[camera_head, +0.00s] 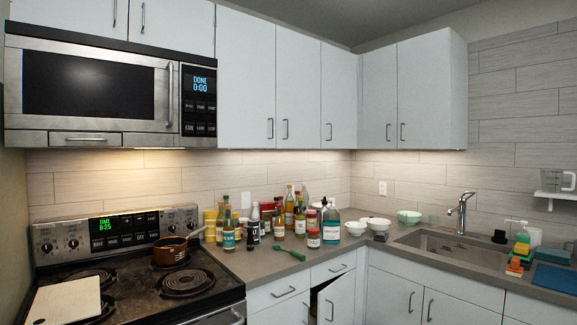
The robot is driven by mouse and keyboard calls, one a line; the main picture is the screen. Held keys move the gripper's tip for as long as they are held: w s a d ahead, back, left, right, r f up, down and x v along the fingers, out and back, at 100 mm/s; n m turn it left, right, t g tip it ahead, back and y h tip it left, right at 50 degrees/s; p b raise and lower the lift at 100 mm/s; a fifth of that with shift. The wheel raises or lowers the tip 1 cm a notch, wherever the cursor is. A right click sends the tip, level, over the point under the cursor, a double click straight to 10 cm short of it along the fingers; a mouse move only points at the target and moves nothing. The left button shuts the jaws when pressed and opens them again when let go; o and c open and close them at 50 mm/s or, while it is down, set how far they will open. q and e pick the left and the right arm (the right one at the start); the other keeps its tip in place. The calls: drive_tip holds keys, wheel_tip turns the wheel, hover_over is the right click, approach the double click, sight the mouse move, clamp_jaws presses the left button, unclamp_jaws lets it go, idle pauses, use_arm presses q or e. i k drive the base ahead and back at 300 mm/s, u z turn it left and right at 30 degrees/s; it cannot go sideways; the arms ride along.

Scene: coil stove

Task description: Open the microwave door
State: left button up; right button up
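The microwave (110,90) is mounted under the upper cabinets at the left, above the stove. Its door (88,86) is shut and has a dark window in a steel frame. A vertical bar handle (170,94) runs along the door's right edge. To its right is a control panel (199,101) with a lit display reading "DONE 0:00". Neither of my grippers is in view.
The coil stove (125,285) below holds a brown pot (171,250) and a light cutting board (65,301). Several bottles and jars (270,220) crowd the counter to the right. A lower cabinet door (337,301) stands ajar. The space before the microwave is clear.

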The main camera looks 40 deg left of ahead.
sight(49, 85)
drive_tip(key=u, duration=0.35)
drive_tip(key=i, duration=1.6)
drive_tip(key=u, duration=1.4)
drive_tip(key=i, duration=1.15)
drive_tip(key=u, duration=0.7)
